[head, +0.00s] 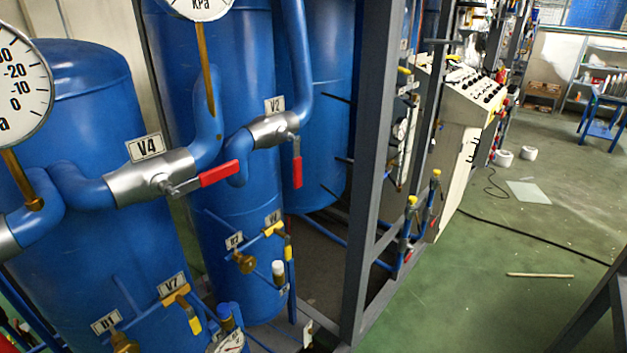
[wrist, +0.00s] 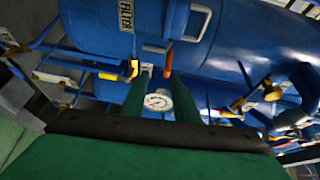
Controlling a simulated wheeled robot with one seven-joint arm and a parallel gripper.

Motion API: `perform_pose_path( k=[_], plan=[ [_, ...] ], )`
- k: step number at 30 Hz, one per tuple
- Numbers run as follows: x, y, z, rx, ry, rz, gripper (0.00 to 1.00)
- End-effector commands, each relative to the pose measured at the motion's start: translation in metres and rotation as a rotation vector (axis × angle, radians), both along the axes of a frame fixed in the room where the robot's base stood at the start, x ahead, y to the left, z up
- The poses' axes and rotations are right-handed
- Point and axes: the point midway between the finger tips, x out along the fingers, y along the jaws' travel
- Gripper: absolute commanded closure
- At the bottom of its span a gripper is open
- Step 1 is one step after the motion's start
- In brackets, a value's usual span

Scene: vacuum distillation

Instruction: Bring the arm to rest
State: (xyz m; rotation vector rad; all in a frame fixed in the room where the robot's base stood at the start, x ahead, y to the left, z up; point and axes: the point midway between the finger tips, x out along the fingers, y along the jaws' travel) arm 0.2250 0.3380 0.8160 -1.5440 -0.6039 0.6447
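My gripper (wrist: 163,82) shows in the wrist view as two green fingers with a clear gap between them. It is open and holds nothing. A small round dial gauge (wrist: 158,102) shows in the gap between the fingers; I cannot tell how far beyond them it is. Blue tanks and pipes fill the view past the fingertips, with an orange handle (wrist: 168,60) close to the right fingertip in the picture. I cannot tell whether the fingers touch anything. I cannot make out my gripper in the head view.
Blue tanks (head: 85,120) stand at left, with the red-handled V4 valve (head: 150,178) and V2 valve (head: 270,130) on their pipes. Yellow-handled valves, including V7 (head: 178,295), sit lower. A grey frame post (head: 375,170) rises mid-picture. Green floor (head: 480,280) at right is mostly clear.

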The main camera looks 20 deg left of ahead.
Motion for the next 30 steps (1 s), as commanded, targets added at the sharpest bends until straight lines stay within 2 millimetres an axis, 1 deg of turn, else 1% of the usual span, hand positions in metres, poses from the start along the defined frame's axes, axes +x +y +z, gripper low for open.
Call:
perform_pose_path(
  k=[2,5,6,8,9,11,12,14,15,17,18,21,22,24,27,30],
  plan=[
    [0.003,-0.018,-0.011,-0.084,-0.002,-0.032,0.72],
    [0.008,-0.052,-0.027,-0.235,-0.012,-0.091,0.72],
    [0.01,-0.068,-0.033,-0.3,-0.016,-0.115,0.72],
    [0.013,-0.093,-0.04,-0.398,-0.028,-0.154,0.72],
    [0.014,-0.11,-0.043,-0.463,-0.036,-0.18,0.72],
    [0.016,-0.136,-0.046,-0.56,-0.051,-0.218,0.72],
    [0.017,-0.154,-0.046,-0.622,-0.064,-0.244,0.72],
    [0.017,-0.18,-0.044,-0.718,-0.086,-0.28,0.72],
    [0.018,-0.197,-0.042,-0.782,-0.103,-0.302,0.72],
    [0.017,-0.222,-0.036,-0.874,-0.131,-0.335,0.72],
    [0.017,-0.237,-0.03,-0.936,-0.153,-0.353,0.72],
    [0.015,-0.274,-0.013,-1.087,-0.215,-0.394,0.72],
    [0.014,-0.283,-0.007,-1.13,-0.235,-0.403,0.72],
    [0.012,-0.302,0.008,-1.223,-0.285,-0.419,0.72],
    [0.01,-0.321,0.028,-1.333,-0.352,-0.427,0.72],
    [0.008,-0.331,0.042,-1.409,-0.402,-0.426,0.72]
  ],
)
